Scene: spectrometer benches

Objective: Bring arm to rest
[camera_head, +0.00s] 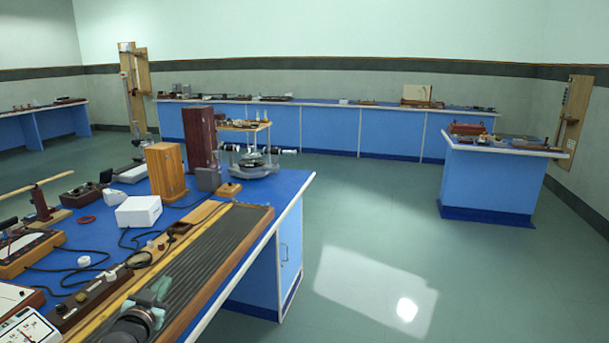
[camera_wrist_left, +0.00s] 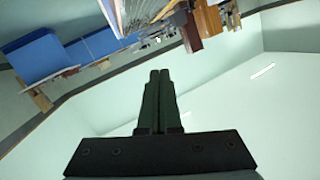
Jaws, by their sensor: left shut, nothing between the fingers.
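My left gripper (camera_head: 158,287) shows small at the bottom left of the head view, in front of the long dark ribbed board. In the left wrist view its two dark green fingers (camera_wrist_left: 159,74) lie side by side, shut with nothing between them. Beyond the fingertips the wrist view shows a pale wall and, upside down, benches and apparatus. My right gripper is in neither view.
The near blue bench (camera_head: 291,187) carries a ribbed board (camera_head: 212,246), a white box (camera_head: 138,211), wooden boxes (camera_head: 165,171) and several instruments. A smaller blue bench (camera_head: 487,184) stands at right. Open floor (camera_head: 370,225) lies between them.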

